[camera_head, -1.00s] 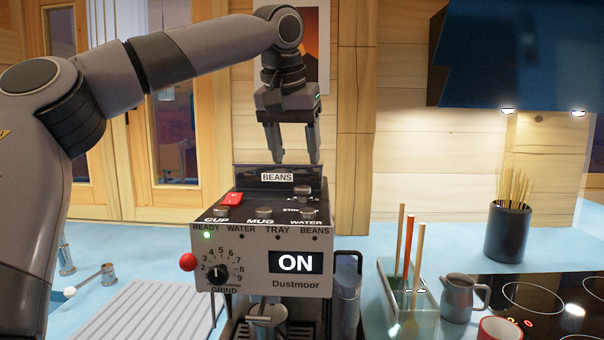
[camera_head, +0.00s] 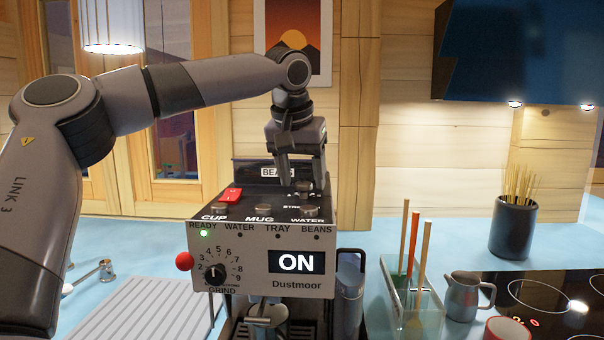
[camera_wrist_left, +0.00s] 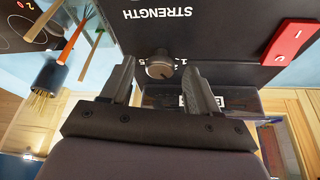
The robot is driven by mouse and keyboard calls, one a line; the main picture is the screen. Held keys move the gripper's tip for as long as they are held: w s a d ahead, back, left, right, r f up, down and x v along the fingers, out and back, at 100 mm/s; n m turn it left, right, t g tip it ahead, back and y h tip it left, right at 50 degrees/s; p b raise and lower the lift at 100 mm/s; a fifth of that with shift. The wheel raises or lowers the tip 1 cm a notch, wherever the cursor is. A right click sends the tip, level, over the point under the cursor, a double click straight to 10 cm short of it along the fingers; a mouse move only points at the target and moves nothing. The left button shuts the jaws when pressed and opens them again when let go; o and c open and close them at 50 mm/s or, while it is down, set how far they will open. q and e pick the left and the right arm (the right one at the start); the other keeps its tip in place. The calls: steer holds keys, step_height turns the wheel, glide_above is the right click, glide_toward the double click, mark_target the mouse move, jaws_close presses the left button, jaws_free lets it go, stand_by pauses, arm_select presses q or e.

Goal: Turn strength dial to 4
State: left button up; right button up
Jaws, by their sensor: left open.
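The coffee machine (camera_head: 300,240) stands on the counter with its display reading ON and a green light lit under READY. The strength dial (camera_head: 304,187) is a small grey knob on its top panel, towards the back right. In the left wrist view the dial (camera_wrist_left: 160,65) sits beside the word STRENGTH, with part of its number scale hidden. My left gripper (camera_head: 302,182) points down over the top panel, close to the dial. In the wrist view its open fingers (camera_wrist_left: 158,78) lie to either side of the dial, and I cannot tell whether they touch it. My right gripper is not in view.
A red switch (camera_head: 231,195) and the CUP, MUG and WATER knobs share the top panel. The grind dial (camera_head: 215,274) and a red ball knob (camera_head: 184,261) are at the front left. A utensil holder (camera_head: 412,290) and a grey jug (camera_head: 466,296) stand to the right.

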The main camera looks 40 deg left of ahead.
arm_select(q)
steer(key=c, duration=1)
steer(key=shift+c, duration=0.2)
steer(key=shift+m, duration=0.3)
steer(key=m, duration=0.1)
steer(key=m+h, duration=0.1)
steer(key=m, duration=0.1)
steer(key=m+h, duration=0.1)
steer(key=m, duration=0.1)
steer(key=shift+a, duration=0.3)
steer(key=m+h, duration=0.1)
steer(key=m, duration=0.2)
steer(key=m+h, duration=0.1)
steer(key=m, duration=0.2)
steer(key=shift+a+h, duration=0.2)
steer(key=shift+h, duration=0.1)
steer(key=o, duration=1)
